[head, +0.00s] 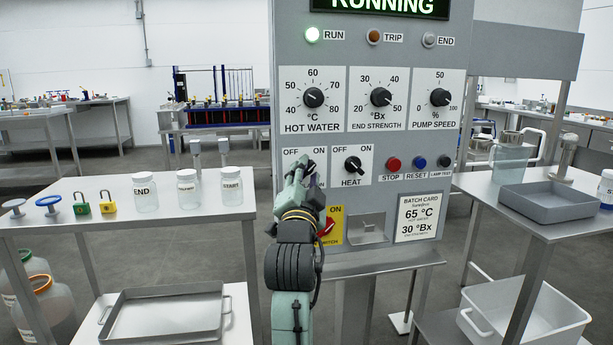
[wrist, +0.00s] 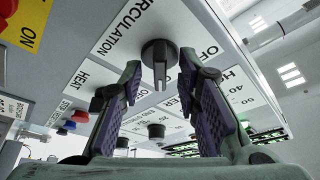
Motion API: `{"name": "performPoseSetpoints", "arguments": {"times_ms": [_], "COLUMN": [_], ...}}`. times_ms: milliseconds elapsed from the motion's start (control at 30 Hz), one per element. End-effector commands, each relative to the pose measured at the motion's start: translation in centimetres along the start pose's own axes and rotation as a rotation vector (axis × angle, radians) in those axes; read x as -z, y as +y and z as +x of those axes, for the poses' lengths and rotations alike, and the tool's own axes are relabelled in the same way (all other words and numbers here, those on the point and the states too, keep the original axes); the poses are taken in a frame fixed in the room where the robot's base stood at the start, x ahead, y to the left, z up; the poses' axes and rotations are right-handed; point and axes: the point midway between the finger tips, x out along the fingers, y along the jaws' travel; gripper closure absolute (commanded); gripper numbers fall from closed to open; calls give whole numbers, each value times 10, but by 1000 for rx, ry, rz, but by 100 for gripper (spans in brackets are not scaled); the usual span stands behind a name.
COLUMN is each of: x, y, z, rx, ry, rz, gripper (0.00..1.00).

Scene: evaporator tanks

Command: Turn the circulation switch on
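The circulation switch is a black rotary knob (wrist: 160,56) on a white plate lettered CIRCULATION, OFF and ON in the wrist view. Its raised grip bar points out toward my gripper (wrist: 161,80). My gripper is open, with one dark-padded finger on each side of the knob and a gap on both sides. In the head view my gripper (head: 307,168) is in front of the circulation plate (head: 292,154) and covers most of the knob.
The heat knob (head: 353,164) is close to the right, followed by the stop (head: 393,164) and reset (head: 419,163) buttons. A red main switch (head: 327,227) on yellow is below. The green run lamp (head: 312,34) is lit. Side tables flank the grey panel.

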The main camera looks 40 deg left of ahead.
Motion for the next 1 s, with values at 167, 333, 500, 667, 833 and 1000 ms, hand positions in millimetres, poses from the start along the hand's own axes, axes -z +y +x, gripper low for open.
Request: {"name": "performPoseSetpoints", "arguments": {"times_ms": [167, 333, 500, 667, 833, 1000], "x": [0, -1, -1, -1, -1, 0], "y": [0, 0, 0, 0, 0, 0], "z": [-1, -15, -49, -83, -109, -119], "rx": [0, 2, 1, 1, 2, -1], "ry": [0, 0, -1, 0, -1, -1], "rz": [-1, -1, -1, -1, 0, 0], "gripper": [70, 70, 70, 70, 70, 70]}}
